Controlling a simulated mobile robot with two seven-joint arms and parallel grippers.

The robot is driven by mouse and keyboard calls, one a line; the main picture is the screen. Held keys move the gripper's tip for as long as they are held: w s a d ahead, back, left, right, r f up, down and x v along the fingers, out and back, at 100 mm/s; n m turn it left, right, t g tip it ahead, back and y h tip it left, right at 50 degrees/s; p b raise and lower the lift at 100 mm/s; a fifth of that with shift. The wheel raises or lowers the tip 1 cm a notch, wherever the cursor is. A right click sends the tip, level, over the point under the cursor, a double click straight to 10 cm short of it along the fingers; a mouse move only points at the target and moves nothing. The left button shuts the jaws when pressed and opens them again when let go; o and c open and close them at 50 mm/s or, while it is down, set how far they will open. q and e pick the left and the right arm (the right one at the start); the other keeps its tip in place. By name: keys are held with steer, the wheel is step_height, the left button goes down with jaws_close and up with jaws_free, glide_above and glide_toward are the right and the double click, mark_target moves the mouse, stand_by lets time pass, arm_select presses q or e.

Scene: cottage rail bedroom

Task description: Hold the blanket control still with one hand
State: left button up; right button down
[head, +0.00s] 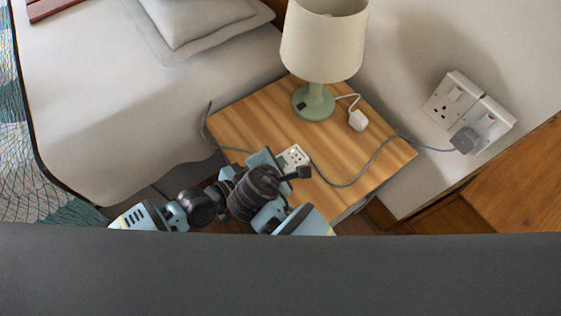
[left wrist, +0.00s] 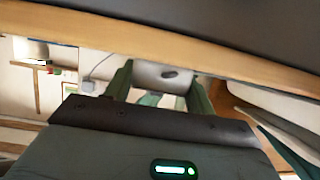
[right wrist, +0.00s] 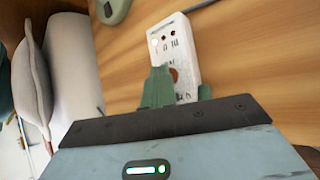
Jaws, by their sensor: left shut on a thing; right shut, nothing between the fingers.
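The blanket control (head: 295,156) is a white block with small buttons and markings. It lies on the wooden bedside table (head: 240,122) near its front edge. It fills the middle of the right wrist view (right wrist: 172,48), where a red button shows. My right gripper (head: 280,162) is shut with nothing between its fingers, at the control's near end; its green fingertips (right wrist: 178,82) overlap the control, and contact is unclear. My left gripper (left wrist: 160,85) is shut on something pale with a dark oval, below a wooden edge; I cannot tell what. In the head view its fingers are hidden.
A green lamp (head: 314,102) with a cream shade stands at the back of the table. A white plug-like block (head: 357,120) lies beside it. A grey cord (head: 345,184) runs to a grey plug (head: 465,140) at the wall sockets. The bed (head: 110,110) is at left.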

steer(key=shift+s+a+r, duration=0.2)
steer(key=shift+s+r, duration=0.1)
steer(key=shift+s, duration=0.05)
steer(key=shift+w+r, duration=0.1)
steer(key=shift+r, duration=0.25)
steer(key=shift+d, duration=0.1)
steer(key=shift+r, duration=2.6)
steer(key=shift+w, duration=0.1)
stand_by(0.4)
step_height(320, 180, up, 4)
steer(key=shift+r, duration=0.1)
